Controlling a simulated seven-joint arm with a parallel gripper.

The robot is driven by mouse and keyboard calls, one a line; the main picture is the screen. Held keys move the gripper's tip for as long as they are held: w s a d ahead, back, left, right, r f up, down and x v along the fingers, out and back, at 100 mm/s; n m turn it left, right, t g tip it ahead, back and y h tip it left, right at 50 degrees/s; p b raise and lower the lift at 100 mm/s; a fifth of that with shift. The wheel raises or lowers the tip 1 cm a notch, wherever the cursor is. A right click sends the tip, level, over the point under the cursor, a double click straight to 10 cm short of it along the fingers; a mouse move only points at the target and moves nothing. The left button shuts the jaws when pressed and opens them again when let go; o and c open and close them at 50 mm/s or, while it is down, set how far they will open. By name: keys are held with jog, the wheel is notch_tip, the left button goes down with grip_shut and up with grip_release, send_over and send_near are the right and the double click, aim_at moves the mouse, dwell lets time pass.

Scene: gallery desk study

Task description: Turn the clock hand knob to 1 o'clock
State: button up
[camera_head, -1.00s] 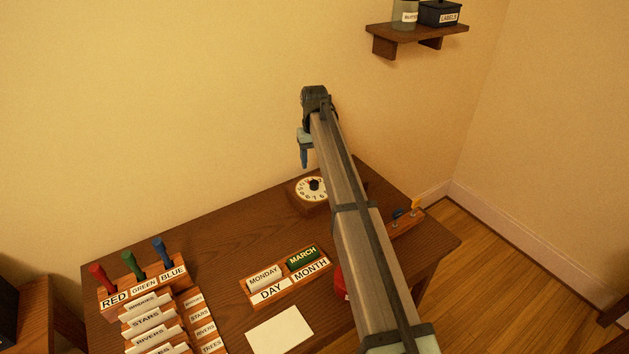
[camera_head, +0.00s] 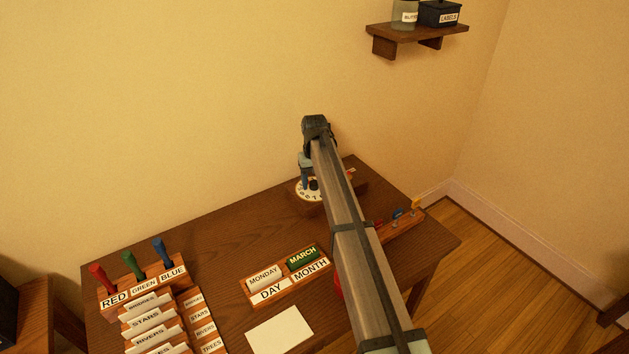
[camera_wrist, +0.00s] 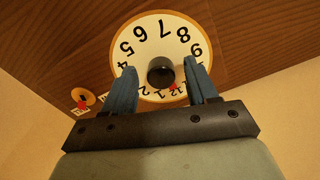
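The clock is a white dial (camera_wrist: 160,48) with black numerals and a tan rim on a wooden base. In the wrist view its numerals appear upside down, with 6 and 7 at the top. A dark round knob (camera_wrist: 160,72) stands at its centre. A small red mark (camera_wrist: 174,86) lies below the knob near 11 and 12; its exact reading is unclear. My gripper (camera_wrist: 161,67) is open, its blue fingers on either side of the knob with gaps visible. In the head view the dial (camera_head: 307,196) shows partly behind my gripper and arm.
A day and month block (camera_head: 289,275), a white card (camera_head: 280,330) and a rack of coloured pegs (camera_head: 143,287) stand nearer on the desk. A strip with coloured pieces (camera_head: 401,222) is right of my arm. A wall shelf (camera_head: 417,38) is above.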

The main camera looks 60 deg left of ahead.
aim_at(314, 183)
jog(key=c, duration=1)
jog(key=shift+c, duration=0.2)
jog(key=shift+m, duration=0.4)
jog(key=shift+s+m, duration=0.1)
jog(key=shift+m, duration=2.3)
jog(key=o, duration=1.1)
jog(key=shift+c, duration=0.2)
notch_tip(314, 183, up, 14)
